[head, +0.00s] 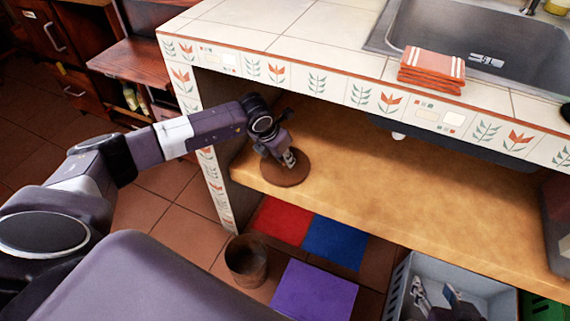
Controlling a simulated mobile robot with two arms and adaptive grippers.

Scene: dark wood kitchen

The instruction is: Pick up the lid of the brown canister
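A round brown lid (291,177) is at the left end of the wooden shelf under the counter, close to its front edge. My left gripper (289,158) points down at the middle of the lid and appears to touch it. Its fingers are small and partly hidden, so I cannot tell whether they are shut on a knob. The brown canister (246,264) stands upright on the floor below the shelf, with its top open. My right gripper (436,294) is low at the bottom right, in front of the grey crate, with its fingers apart and nothing seen between them.
The wooden shelf (400,200) is mostly bare to the right of the lid. Red (281,221), blue (335,242) and purple (314,290) squares lie on the floor. A grey crate (487,285) stands at the lower right. The tiled counter (255,35) overhangs the shelf.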

